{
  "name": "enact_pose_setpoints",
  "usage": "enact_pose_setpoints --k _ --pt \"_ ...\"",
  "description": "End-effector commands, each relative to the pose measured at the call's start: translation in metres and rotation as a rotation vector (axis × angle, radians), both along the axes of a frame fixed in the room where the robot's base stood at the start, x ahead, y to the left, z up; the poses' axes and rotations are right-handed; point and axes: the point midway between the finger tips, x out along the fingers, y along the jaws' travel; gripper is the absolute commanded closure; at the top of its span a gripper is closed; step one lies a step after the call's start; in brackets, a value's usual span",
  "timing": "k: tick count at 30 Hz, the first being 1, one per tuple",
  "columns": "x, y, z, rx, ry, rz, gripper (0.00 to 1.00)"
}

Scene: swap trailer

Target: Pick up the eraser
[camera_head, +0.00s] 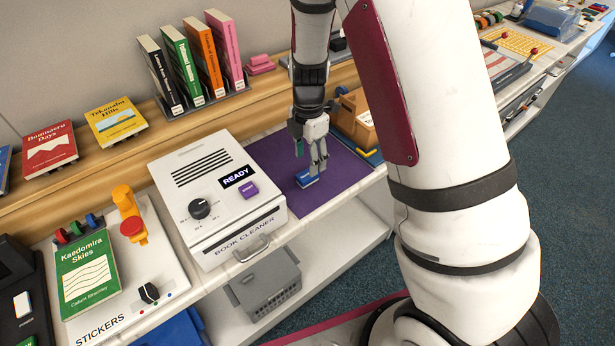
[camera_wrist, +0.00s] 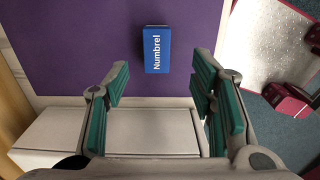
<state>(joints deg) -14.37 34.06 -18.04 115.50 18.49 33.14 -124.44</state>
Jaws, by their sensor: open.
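A small blue block printed "Numbrel" (camera_wrist: 157,50), which looks like the eraser, lies on a purple mat (camera_wrist: 80,50). In the head view the blue block (camera_head: 306,180) is on the mat (camera_head: 345,168) to the right of the white book cleaner, partly hidden by my fingers. My gripper (camera_head: 318,170) points down just over the block, its jaws open. In the wrist view the green-padded fingers (camera_wrist: 158,72) stand apart to either side, with the block in the gap's line, a little past the tips. I cannot tell whether they touch the block.
The white book cleaner (camera_head: 215,195) stands close left of the mat, with a lit READY display. An orange-brown box (camera_head: 355,118) stands behind the mat on the right. Upright books (camera_head: 193,65) stand on the back shelf. The right part of the mat is clear.

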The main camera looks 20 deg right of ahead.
Motion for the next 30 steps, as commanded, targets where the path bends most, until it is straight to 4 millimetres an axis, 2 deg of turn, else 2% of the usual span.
enact_pose_setpoints --k 3,9,18,28,29,30 --pt "0.000 0.000 -0.012 0.000 0.001 -0.001 0.49" --pt "0.000 0.000 -0.024 -0.001 0.002 -0.001 0.49" --pt "0.003 0.000 -0.061 -0.001 0.003 -0.002 0.49" --pt "0.004 0.000 -0.068 0.000 -0.001 -0.002 0.49" --pt "0.004 0.000 -0.068 0.000 -0.001 -0.002 0.51" --pt "0.004 0.000 -0.068 0.000 -0.001 -0.002 0.60"
